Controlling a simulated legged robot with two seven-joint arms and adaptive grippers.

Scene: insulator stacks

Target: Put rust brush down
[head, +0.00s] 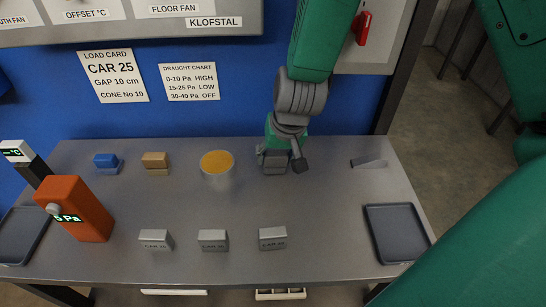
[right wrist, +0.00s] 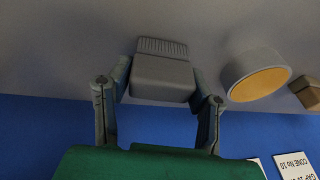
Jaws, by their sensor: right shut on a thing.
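My right gripper (head: 278,160) is low over the back middle of the grey table, right of the round tub. In the right wrist view the gripper (right wrist: 162,92) has a finger on either side of a grey block with a ridged, bristle-like end, which I take as the rust brush (right wrist: 162,76). The fingers are shut on it. In the head view the gripper mostly hides the brush. I cannot tell whether the brush touches the table. My left gripper is not in view.
The tub with an orange-yellow top (head: 217,163), a tan block (head: 155,161) and a blue block (head: 106,161) stand left. Several grey labelled blocks (head: 213,240) line the front. An orange meter (head: 78,207) stands left, a dark tray (head: 398,232) right. The table's centre is clear.

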